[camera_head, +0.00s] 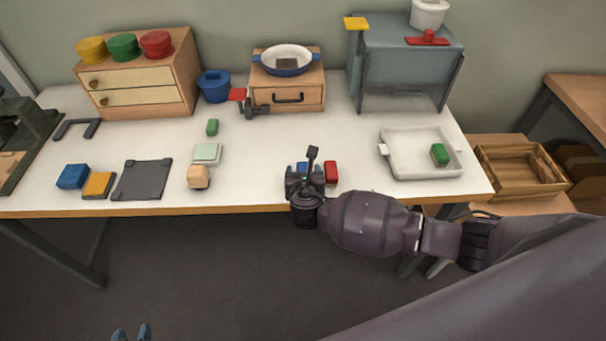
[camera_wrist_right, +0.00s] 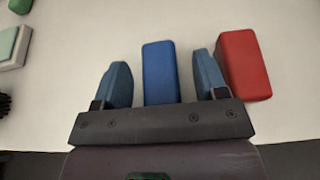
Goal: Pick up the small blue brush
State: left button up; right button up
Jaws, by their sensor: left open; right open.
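The small blue brush (camera_wrist_right: 160,72) looks like a narrow blue block on the white table. In the head view only a bit of it (camera_head: 302,167) shows behind my right gripper (camera_head: 304,173). In the wrist view my right gripper (camera_wrist_right: 161,84) is open, with one blue finger on each side of the brush and a visible gap at both sides. Whether the fingers are low enough to close around it is hard to tell. My left gripper (camera_head: 131,333) shows only its two separated fingertips at the bottom edge, away from the table.
A red block (camera_head: 331,172) lies just right of the right finger, close to it or touching. A larger blue block (camera_head: 73,176) and an orange block (camera_head: 98,185) lie at far left. A white tray (camera_head: 395,165) holds a green block (camera_head: 439,154). Table between is mostly clear.

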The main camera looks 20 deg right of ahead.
jog(key=c, duration=1)
jog(key=shift+r, duration=0.15)
